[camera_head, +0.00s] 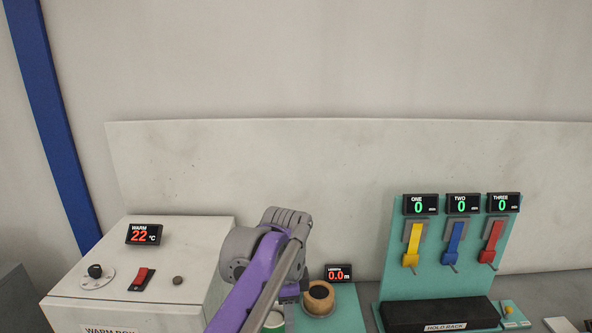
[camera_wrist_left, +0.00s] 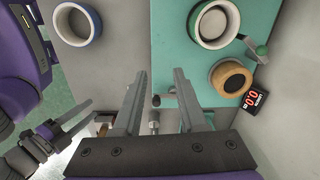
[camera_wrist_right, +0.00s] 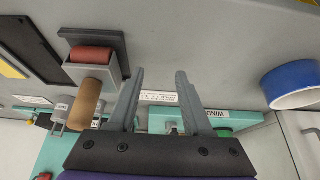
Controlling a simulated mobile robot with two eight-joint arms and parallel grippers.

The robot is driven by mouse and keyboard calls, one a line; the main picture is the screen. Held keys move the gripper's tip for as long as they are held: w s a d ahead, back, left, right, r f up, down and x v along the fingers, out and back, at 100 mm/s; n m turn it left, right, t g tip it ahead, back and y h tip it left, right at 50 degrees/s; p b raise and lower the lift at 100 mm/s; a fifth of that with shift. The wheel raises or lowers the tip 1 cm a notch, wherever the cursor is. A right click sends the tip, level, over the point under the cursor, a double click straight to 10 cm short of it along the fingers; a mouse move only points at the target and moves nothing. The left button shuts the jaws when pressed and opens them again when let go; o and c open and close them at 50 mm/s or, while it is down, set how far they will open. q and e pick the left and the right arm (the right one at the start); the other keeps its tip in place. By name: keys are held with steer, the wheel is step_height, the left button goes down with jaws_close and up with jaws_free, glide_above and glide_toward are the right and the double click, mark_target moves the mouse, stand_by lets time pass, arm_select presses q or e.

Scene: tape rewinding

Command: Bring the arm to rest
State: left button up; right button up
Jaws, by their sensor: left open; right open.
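In the left wrist view my left gripper (camera_wrist_left: 155,85) is open and empty, with its two fingers apart over the edge of a teal board (camera_wrist_left: 168,50). In the right wrist view my right gripper (camera_wrist_right: 160,85) is open, with nothing between its fingers, above a grey surface. In the head view a purple and grey arm of mine (camera_head: 262,265) rises from the bottom centre, and no fingertips can be made out there. Another purple part of mine shows at the left of the left wrist view.
The warm box (camera_head: 75,290), reading 22, stands at left. A cork-coloured roll (camera_head: 318,299) sits by the 0.0 m display (camera_head: 339,273). A lever panel (camera_head: 440,279) and hold rack (camera_head: 400,319) stand at right. A blue-rimmed ring (camera_wrist_left: 77,38) and a blue roll (camera_wrist_right: 290,80) lie near the grippers.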

arm_select(q)
steer(key=s+a+f+n+t, duration=0.1)
steer(key=s+a+f+n, duration=0.4)
steer(key=s, duration=0.2)
steer(key=s+a+f+n+t, duration=0.2)
steer(key=s+a+f+n, duration=0.3)
steer(key=s+a+n, duration=0.1)
steer(key=s+a+f+n+t, duration=0.2)
steer(key=s+a+f+n, duration=0.3)
steer(key=s, duration=0.2)
steer(key=shift+s+a+f+n, duration=0.3)
steer(key=shift+a+f+n, duration=0.05)
steer(key=shift+n, duration=0.05)
